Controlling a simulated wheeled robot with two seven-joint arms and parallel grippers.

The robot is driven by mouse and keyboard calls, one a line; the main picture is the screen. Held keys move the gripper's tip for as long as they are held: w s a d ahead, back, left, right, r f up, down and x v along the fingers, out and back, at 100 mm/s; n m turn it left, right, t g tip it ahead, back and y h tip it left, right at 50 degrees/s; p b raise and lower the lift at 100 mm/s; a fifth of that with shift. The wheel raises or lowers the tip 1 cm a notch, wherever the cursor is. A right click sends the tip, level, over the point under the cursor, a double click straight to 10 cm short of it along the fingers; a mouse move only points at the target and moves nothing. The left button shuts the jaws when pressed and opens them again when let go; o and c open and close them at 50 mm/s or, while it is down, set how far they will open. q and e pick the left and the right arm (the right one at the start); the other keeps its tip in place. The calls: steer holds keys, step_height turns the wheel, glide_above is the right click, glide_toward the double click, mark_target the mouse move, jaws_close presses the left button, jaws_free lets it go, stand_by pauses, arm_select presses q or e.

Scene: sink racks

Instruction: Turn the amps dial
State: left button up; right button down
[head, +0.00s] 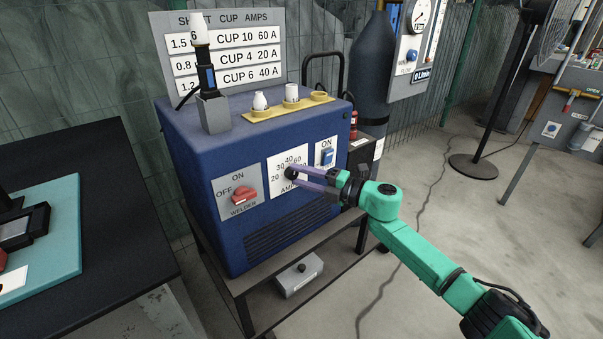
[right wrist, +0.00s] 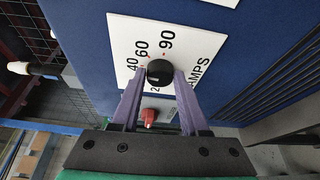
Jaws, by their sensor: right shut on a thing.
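The amps dial is a black round knob (head: 291,173) on a white panel (head: 288,158) with numbers around it, on the front of the blue welder (head: 222,130). It also shows in the right wrist view as a black knob (right wrist: 159,72). My right gripper (head: 296,172) comes in from the right and is shut on the knob, with one purple finger on each side of it. The fingers hide part of the panel's lower lettering. My left gripper is not in view.
A red welder switch (head: 244,195) is left of the dial and a blue switch (head: 327,157) is right of it. A chart (head: 225,48) listing cups and amps stands behind the welder. A dark table (head: 60,160) is at the left.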

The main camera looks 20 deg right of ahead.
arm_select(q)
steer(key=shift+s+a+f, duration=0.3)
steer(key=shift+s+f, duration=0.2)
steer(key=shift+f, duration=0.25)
arm_select(e)
steer(key=shift+n, duration=0.6)
steer(key=shift+c, duration=2.1)
jaws_free()
steer(key=v, duration=1.4)
steer(key=shift+s+r, duration=0.25)
steer(key=shift+d, duration=0.15)
